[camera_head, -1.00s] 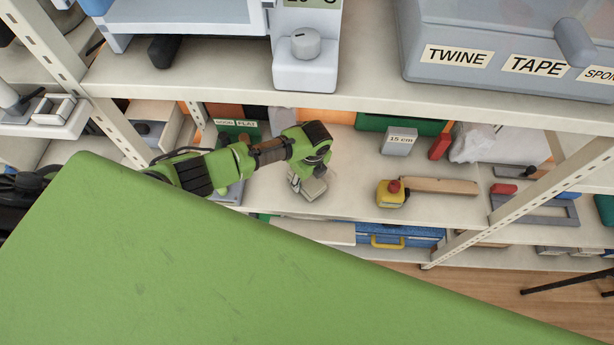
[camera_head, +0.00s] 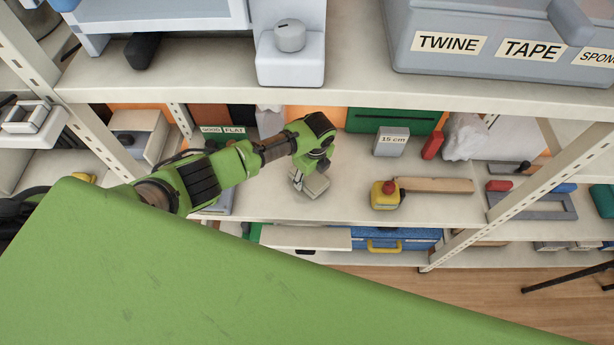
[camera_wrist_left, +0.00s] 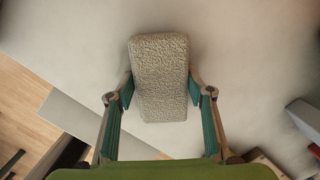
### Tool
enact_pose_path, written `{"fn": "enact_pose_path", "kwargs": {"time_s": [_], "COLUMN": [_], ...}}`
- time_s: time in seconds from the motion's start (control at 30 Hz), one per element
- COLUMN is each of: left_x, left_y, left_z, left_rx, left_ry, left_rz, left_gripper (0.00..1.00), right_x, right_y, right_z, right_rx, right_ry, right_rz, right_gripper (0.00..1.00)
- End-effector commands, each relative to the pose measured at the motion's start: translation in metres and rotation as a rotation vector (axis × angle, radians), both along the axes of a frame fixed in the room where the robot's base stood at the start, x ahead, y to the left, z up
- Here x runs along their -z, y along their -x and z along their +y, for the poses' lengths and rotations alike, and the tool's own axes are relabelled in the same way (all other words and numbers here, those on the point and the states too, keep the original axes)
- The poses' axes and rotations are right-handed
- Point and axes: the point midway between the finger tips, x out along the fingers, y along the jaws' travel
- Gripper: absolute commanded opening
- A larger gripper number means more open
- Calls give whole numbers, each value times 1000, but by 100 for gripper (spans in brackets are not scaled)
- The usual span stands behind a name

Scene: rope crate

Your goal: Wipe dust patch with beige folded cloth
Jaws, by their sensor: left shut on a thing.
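My left gripper (camera_head: 308,180) reaches in from the left over the middle shelf, pointing down. It is shut on the beige folded cloth (camera_head: 316,187), which is at the shelf surface; the exact contact is hard to see. In the left wrist view the textured cloth (camera_wrist_left: 160,75) sits between the two green-padded fingers (camera_wrist_left: 161,91), with pale shelf around it. I cannot make out a clear dust patch in either view; part of the shelf is hidden by the cloth and gripper. My right gripper is not in view.
The upper shelf (camera_head: 350,80) overhangs the arm. Bare shelf (camera_head: 345,200) lies between cloth and yellow box.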

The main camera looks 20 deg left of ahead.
Motion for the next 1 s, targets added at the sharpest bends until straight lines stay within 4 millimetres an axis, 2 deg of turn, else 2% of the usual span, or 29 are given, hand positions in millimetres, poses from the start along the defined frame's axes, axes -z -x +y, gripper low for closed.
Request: {"fn": "enact_pose_path", "kwargs": {"time_s": [0.6,1.0], "left_x": [2,-2], "left_y": [-32,-36], "left_z": [-18,-20], "left_rx": [0,0], "left_ry": [1,0], "left_rz": [-2,-1], "left_gripper": [31,31], "right_x": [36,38], "right_y": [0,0], "right_z": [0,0], "right_rx": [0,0], "right_ry": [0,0], "right_rz": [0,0], "right_gripper": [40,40]}}
